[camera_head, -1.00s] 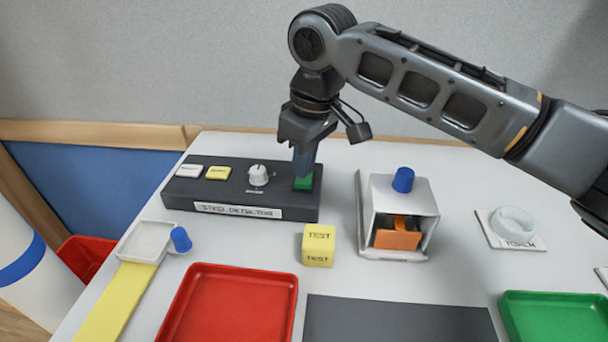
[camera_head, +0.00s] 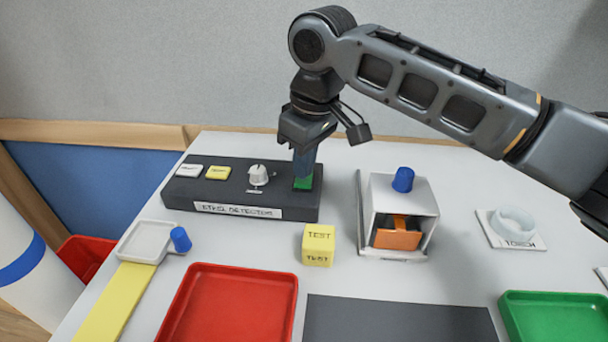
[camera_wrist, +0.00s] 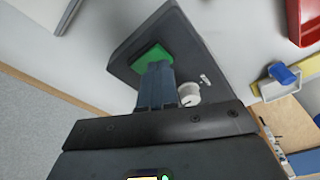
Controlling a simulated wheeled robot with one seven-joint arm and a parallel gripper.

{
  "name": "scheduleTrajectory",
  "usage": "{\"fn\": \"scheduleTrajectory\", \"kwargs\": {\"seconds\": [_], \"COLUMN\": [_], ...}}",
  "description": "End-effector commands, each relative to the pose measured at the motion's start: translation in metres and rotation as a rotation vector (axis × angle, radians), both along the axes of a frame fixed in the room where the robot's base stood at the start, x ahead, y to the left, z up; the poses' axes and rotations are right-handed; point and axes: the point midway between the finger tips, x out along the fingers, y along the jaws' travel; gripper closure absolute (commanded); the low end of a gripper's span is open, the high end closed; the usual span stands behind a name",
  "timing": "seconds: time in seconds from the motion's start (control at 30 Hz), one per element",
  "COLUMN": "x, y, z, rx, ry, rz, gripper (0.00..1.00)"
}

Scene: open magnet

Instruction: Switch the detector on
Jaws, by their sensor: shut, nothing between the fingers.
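The steel detector (camera_head: 235,192) is a dark grey box with a white label on its front, at the back left of the table. On its top are a white button (camera_head: 190,170), a yellow button (camera_head: 218,172), a white knob (camera_head: 258,175) and a green button (camera_head: 303,184) at the right end. My gripper (camera_head: 304,176) is shut and points down at the green button, its fingertips at or just above it; I cannot tell if they touch. In the wrist view the shut fingers (camera_wrist: 157,72) reach over the edge of the green button (camera_wrist: 152,56), beside the knob (camera_wrist: 189,94).
A yellow test cube (camera_head: 318,246), a white box with a blue knob and orange piece (camera_head: 398,215), and a ring on a labelled plate (camera_head: 513,224) stand nearby. A red tray (camera_head: 230,305), dark mat (camera_head: 400,320) and green tray (camera_head: 555,315) lie in front.

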Motion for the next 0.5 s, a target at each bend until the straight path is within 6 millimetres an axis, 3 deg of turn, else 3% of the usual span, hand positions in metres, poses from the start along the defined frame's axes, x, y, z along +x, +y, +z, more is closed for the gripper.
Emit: {"fn": "scheduleTrajectory", "kwargs": {"seconds": [0.5], "x": [0.0], "y": [0.0002], "z": [-0.0072], "rx": [0.001], "ry": [0.001], "rz": [0.0], "gripper": [1.0]}}
